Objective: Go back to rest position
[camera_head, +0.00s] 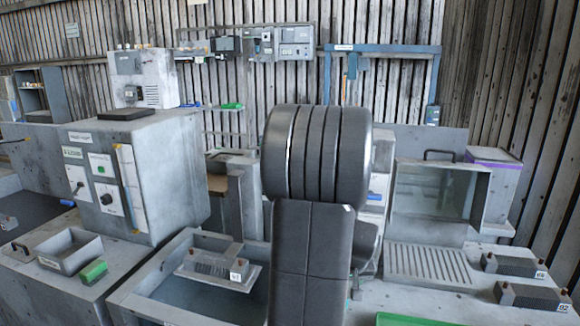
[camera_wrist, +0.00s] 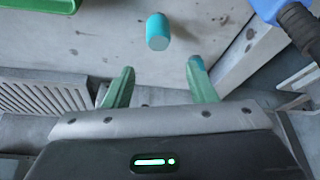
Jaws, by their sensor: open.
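My gripper (camera_wrist: 158,85) shows in the wrist view with its two green fingers spread apart. It is open and nothing is between the fingers. A teal cylinder (camera_wrist: 157,31) is in view beyond the fingertips, over a grey surface; I cannot tell whether it rests on that surface. In the head view my dark arm fills the middle, and my gripper is hidden behind it.
Around my arm are a grey tank (camera_head: 150,283) with a finned block (camera_head: 218,262), a control cabinet (camera_head: 140,170), a glass-fronted box (camera_head: 437,195) and finned blocks (camera_head: 515,264) at right. The wrist view shows a green tray edge (camera_wrist: 40,5) and a blue part (camera_wrist: 270,8).

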